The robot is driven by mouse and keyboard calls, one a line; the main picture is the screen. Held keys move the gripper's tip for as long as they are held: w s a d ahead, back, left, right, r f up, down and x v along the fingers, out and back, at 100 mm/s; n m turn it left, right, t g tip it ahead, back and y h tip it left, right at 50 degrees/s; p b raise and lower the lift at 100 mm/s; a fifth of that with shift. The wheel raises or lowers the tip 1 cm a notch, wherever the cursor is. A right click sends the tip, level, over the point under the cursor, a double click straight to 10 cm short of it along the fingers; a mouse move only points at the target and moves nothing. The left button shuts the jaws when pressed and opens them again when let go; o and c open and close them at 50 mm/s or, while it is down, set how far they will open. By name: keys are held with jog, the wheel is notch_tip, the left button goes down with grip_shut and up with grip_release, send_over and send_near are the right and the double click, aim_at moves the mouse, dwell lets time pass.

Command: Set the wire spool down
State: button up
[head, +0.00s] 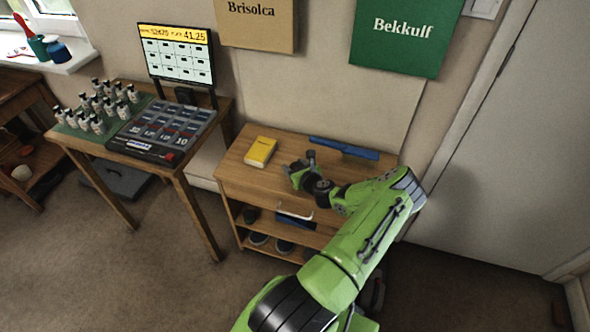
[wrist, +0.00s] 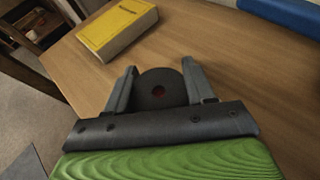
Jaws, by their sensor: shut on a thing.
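The wire spool (wrist: 160,88) is a dark round disc with a small reddish centre, seen in the wrist view. My gripper (wrist: 158,80) is shut on it, with one grey finger on each side. In the head view my gripper (head: 298,168) is over the wooden shelf unit's top (head: 235,165), right of the yellow book. The spool cannot be made out clearly there. I cannot tell whether the spool touches the wood or is held just above it.
A yellow book (head: 260,151) lies left of my gripper, and a blue object (head: 344,148) lies along the back edge. Bare wood shows between them. A table with a cash-register-like device (head: 165,128) and several small bottles (head: 97,105) stands to the left.

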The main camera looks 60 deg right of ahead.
jog(key=o, duration=1.1)
jog(key=shift+r, duration=0.1)
jog(key=p+v, duration=0.2)
jog(key=v, duration=1)
jog(key=shift+r+p, duration=0.1)
jog(key=shift+p, duration=0.3)
jog(key=w+a+r+n+y, duration=0.65)
jog(key=w+a+n, duration=0.25)
jog(key=w+n, duration=0.3)
jog(key=w+a+r+n+g+y, duration=0.2)
jog(key=a+r+n, duration=0.2)
jog(key=a+n, duration=0.3)
jog(key=w+a+r+n+g+y, duration=0.1)
jog(key=a+r+n+g, duration=0.2)
jog(key=a+r+n, duration=0.3)
jog(key=s+a+r+n+g+h, duration=0.1)
jog(key=a+r+n, duration=0.5)
jog(key=a+n, duration=0.25)
jog(key=s+a+r+n, duration=0.8)
jog(key=s+a+n, duration=0.1)
jog(key=s, duration=0.4)
jog(key=shift+a+r+n+t, duration=0.3)
jog(key=shift+a+r+n, duration=0.05)
jog(key=shift+a, duration=0.55)
